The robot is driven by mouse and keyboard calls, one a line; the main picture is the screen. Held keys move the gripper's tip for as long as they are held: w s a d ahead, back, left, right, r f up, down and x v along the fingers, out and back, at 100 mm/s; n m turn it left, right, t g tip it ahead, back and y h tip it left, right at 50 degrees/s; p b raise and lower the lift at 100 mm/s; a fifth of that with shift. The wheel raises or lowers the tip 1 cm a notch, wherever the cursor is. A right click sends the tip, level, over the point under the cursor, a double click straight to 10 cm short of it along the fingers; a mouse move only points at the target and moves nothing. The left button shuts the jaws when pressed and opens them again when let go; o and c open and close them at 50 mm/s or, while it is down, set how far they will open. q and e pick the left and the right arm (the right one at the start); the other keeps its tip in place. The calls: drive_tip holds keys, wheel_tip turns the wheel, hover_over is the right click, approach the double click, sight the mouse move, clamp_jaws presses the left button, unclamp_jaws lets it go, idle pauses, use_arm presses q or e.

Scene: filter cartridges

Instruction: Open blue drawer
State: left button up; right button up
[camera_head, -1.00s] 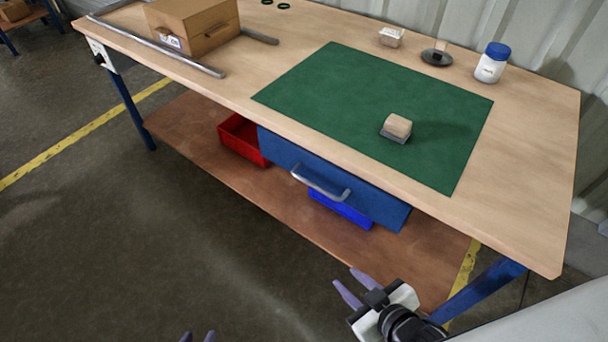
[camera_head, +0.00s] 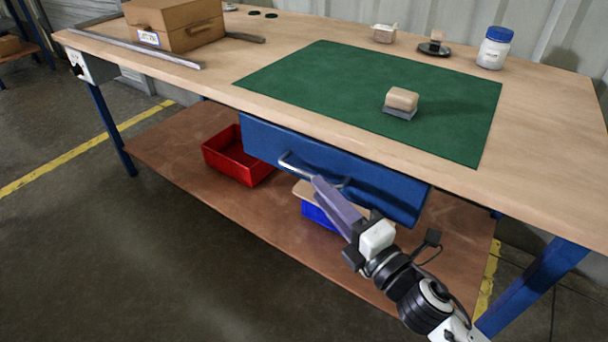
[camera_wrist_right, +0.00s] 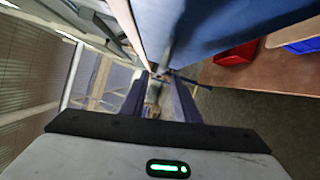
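The blue drawer (camera_head: 375,182) hangs under the workbench top, and its front looks closed. Its grey bar handle (camera_head: 292,163) runs across the front; the right part is partly hidden behind my right gripper. My right gripper (camera_head: 320,183) is at the handle, its purple fingers pointing at it. In the right wrist view the two fingers (camera_wrist_right: 158,84) stand apart, with the grey handle (camera_wrist_right: 166,52) ahead between their tips beside the blue drawer front (camera_wrist_right: 215,25). I cannot tell whether they touch it. My left gripper is out of view.
The workbench top (camera_head: 540,140) carries a green mat (camera_head: 310,75) with a wood-topped block (camera_head: 402,101), a cardboard box (camera_head: 175,25) and a blue-lidded jar (camera_head: 494,48). A red bin (camera_head: 228,163) and a blue bin (camera_head: 318,215) stand on the lower shelf (camera_head: 180,150).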

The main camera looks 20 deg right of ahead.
sight(304, 171)
drive_tip(key=x, duration=0.7)
drive_tip(key=shift+w, duration=0.2)
clamp_jaws()
